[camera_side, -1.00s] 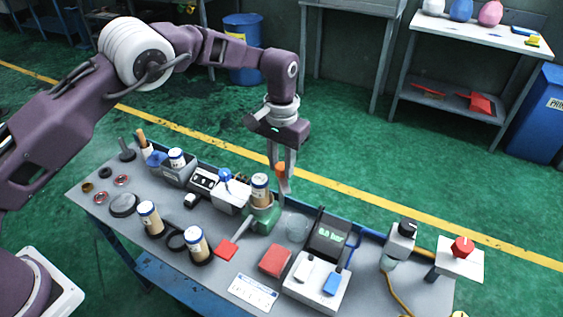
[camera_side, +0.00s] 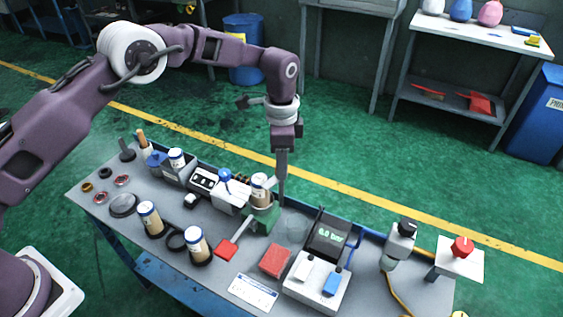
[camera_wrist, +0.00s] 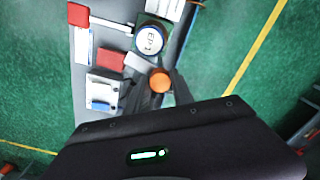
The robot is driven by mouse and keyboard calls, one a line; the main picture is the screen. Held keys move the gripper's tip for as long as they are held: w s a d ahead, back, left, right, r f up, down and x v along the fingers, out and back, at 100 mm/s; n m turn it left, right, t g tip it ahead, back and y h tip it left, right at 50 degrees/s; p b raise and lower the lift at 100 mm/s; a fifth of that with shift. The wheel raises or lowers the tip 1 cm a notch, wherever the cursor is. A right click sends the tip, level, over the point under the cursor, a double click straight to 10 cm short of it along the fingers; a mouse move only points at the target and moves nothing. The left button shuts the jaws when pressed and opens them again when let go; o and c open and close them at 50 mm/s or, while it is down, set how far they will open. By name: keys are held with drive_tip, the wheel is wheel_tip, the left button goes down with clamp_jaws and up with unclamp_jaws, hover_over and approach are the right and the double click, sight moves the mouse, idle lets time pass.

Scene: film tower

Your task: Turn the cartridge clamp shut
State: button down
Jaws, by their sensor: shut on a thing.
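The cartridge (camera_side: 261,188), with a white top labelled "EP1" in the wrist view (camera_wrist: 149,40), stands upright in the green clamp base (camera_side: 265,221). A grey arm with a red flat end (camera_side: 227,249) sticks out from this base toward the front left. My gripper (camera_side: 281,197) points down just right of the cartridge, at the far edge of the bench. In the wrist view it is shut on a round orange knob (camera_wrist: 160,81), seen from above between the fingers. The fingers hide the knob in the side view. I cannot tell how the knob joins the clamp.
A white block with a blue knob (camera_side: 226,177) stands left of the clamp. Two more cartridges (camera_side: 151,219) stand at the front left. Open floor lies behind the bench.

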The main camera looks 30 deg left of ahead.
drive_tip(key=m, duration=0.4)
drive_tip(key=shift+m, duration=2.2)
drive_tip(key=c, duration=1.1)
unclamp_jaws()
drive_tip(key=shift+r, duration=0.1)
wheel_tip(320, 180, up, 7)
drive_tip(key=shift+f, duration=0.1)
